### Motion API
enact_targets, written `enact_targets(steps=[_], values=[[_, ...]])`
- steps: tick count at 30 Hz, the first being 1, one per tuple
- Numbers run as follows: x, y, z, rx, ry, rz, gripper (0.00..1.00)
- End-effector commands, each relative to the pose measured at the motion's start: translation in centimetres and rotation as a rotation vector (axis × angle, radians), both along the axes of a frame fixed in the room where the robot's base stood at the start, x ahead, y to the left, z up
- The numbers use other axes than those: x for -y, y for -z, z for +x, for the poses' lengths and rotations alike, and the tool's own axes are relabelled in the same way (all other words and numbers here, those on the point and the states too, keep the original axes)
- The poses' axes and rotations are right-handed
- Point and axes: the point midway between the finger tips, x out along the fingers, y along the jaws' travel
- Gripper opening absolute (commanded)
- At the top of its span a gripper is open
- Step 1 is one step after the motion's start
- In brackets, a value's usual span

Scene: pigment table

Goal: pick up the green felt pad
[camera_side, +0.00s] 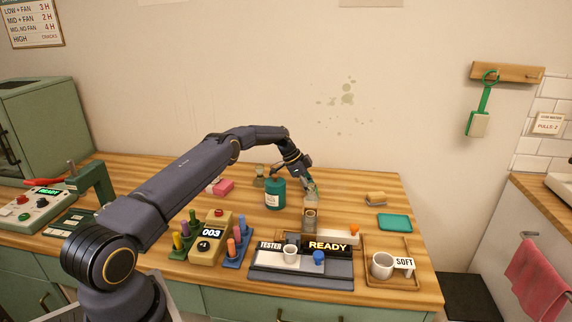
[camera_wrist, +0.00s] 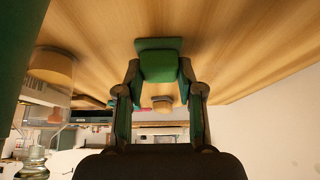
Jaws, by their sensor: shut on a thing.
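The green felt pad (camera_wrist: 158,62) shows in the wrist view as a green block between my fingertips, with a wider green part beyond it. My gripper (camera_wrist: 158,75) is shut on it, one finger touching each side. In the side view my gripper (camera_side: 311,187) points down over the middle of the table, right of the teal canister. The pad is too small and too covered by the fingers to make out clearly there.
The teal canister (camera_side: 275,194) stands close on the left. A cork-topped jar (camera_side: 310,220) is just below my gripper. The tester (camera_side: 300,268) lies in front.

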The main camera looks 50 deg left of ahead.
Motion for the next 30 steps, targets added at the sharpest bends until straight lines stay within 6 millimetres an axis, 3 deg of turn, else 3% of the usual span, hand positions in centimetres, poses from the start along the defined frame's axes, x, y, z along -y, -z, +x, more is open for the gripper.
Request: enact_targets(steps=[3,14,22,25,30], values=[[0.0,0.0,0.0,0.000,0.000,0.000,0.13],[0.0,-0.7,0.0,0.001,0.000,0.000,0.13],[0.1,-4.1,-0.6,0.000,-0.002,-0.001,0.13],[0.5,-5.5,-1.9,-0.001,0.000,0.001,0.13],[1.4,-9.7,-5.1,0.003,-0.002,0.003,0.13]])
